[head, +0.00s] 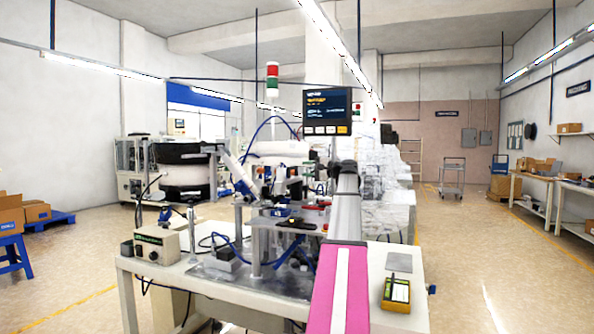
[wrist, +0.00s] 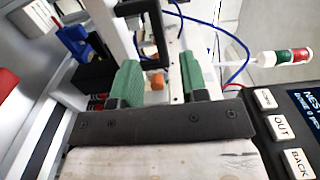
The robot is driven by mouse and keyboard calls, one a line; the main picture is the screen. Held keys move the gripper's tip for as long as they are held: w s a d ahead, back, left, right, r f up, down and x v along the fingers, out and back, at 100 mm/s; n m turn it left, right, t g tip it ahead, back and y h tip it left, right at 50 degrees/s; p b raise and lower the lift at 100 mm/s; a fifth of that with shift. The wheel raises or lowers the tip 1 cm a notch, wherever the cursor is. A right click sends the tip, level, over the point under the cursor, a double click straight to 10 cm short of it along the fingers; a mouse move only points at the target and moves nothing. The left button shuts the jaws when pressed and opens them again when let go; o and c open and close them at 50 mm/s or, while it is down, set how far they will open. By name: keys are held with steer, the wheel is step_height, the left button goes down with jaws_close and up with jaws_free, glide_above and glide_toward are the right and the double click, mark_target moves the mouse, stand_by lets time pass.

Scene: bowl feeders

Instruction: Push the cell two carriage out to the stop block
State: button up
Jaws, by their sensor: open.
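In the wrist view my gripper (wrist: 160,76) is open, its two green fingers well apart. A small orange part (wrist: 155,81) shows between the fingers, and nothing visible is clamped. A black bracket (wrist: 157,45) stands close beyond them; I cannot tell whether they touch. A blue part (wrist: 80,38) and a black block (wrist: 92,74) are left of the fingers. I cannot tell which of these is the cell two carriage or the stop block. In the head view the fixtures (head: 283,212) stand on the bench; my arm hides part of them and my gripper is not clear there.
The bench top (head: 225,287) carries a control box (head: 157,246) at left and a yellow-black handheld device (head: 396,294) at right. The operator screen (head: 327,111) stands above the bench; its panel (wrist: 290,130) is right of my gripper. Blue hoses (wrist: 240,65) loop nearby.

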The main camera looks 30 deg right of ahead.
steer(key=shift+v, duration=1.6)
